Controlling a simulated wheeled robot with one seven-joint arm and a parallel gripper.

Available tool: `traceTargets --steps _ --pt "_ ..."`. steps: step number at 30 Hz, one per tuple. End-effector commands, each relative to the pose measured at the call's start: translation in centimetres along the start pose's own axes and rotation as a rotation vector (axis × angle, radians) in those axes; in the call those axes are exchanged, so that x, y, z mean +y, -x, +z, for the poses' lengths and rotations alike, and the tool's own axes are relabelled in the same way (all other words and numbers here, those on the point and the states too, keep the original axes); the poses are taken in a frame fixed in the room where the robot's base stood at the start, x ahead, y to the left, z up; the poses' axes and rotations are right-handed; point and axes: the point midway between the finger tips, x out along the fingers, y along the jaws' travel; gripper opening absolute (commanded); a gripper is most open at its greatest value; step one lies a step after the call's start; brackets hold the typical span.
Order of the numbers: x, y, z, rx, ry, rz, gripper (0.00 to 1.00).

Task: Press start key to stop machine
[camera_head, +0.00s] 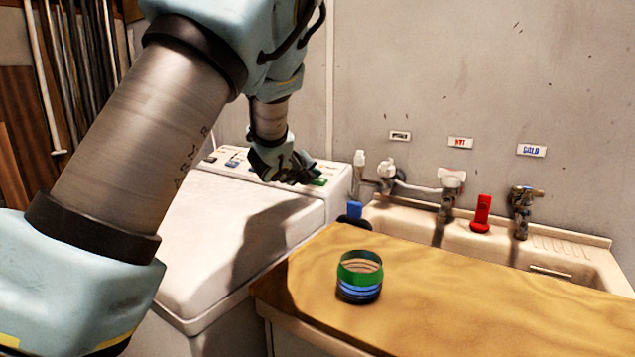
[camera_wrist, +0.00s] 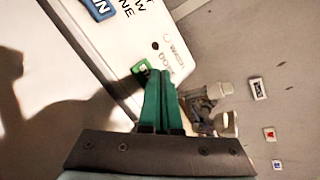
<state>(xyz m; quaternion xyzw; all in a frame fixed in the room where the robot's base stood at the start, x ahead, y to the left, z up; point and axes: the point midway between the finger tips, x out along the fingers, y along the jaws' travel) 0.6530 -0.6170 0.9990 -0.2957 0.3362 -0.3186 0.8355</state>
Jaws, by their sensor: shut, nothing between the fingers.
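The white washing machine (camera_head: 235,215) stands at left centre in the head view, its lid closed and its control panel along the back. A green key (camera_head: 320,182) sits at the right end of the panel. In the wrist view the green key (camera_wrist: 141,68) shows just beside my fingertips, partly covered by them. My gripper (camera_head: 308,178) is shut and empty, pointing down at the panel by this key. Its two green fingers (camera_wrist: 159,76) are together in the wrist view. I cannot tell whether they touch the key.
A blue key (camera_wrist: 99,8) lies farther along the panel. Right of the machine is a wooden counter (camera_head: 450,300) with a green and blue ringed container (camera_head: 360,278). The wall is close behind.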

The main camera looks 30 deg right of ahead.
Motion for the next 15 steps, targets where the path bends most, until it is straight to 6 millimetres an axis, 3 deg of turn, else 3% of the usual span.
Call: traceTargets --steps 15 --pt "0.29 -0.34 -0.27 0.0 0.0 0.0 0.0"
